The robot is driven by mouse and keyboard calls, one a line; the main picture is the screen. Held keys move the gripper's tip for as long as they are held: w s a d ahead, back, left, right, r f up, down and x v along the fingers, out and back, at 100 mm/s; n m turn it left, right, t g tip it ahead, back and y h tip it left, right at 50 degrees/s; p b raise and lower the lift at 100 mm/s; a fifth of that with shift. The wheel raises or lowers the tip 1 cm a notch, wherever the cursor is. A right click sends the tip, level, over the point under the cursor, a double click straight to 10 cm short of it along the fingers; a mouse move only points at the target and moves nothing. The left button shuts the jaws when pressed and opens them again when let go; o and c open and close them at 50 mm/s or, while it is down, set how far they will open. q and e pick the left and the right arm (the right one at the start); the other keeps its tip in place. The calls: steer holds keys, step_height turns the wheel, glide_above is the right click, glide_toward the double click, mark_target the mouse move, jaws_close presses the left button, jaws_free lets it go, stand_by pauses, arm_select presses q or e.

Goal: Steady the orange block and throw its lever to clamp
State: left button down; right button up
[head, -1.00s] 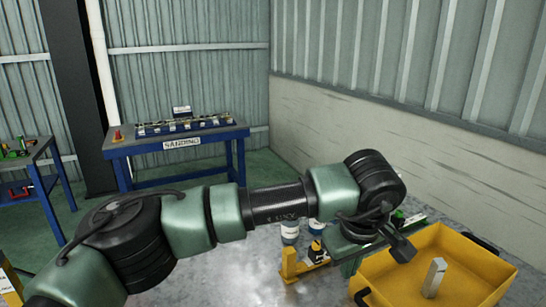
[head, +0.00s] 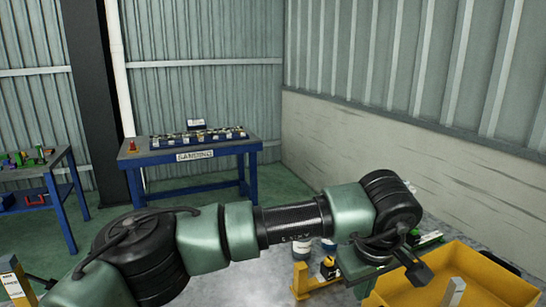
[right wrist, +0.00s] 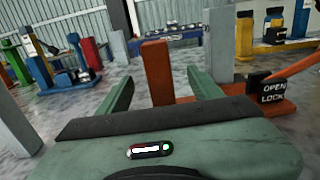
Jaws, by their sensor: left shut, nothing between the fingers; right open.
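The orange block (right wrist: 157,68) stands upright in the right wrist view, in the gap between the fingers of my right gripper (right wrist: 162,82). The gripper is open, and I cannot tell whether either finger touches the block. An orange base (right wrist: 240,88) extends right from the block. A black label reading OPEN LOCK (right wrist: 273,91) sits there, with an orange lever (right wrist: 305,66) slanting up to the right behind it. In the head view my left gripper (head: 418,272) is shut and empty, hanging by the yellow bin. I cannot make out the orange block there.
A yellow bin (head: 497,280) holding a grey block (head: 454,291) is at lower right. A blue SANDING table (head: 196,155) is at the back, another table (head: 40,185) at far left. Open floor lies between.

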steer(key=shift+v, duration=1.05)
steer(key=shift+o, duration=0.3)
steer(key=o, duration=0.5)
steer(key=v, duration=1.2)
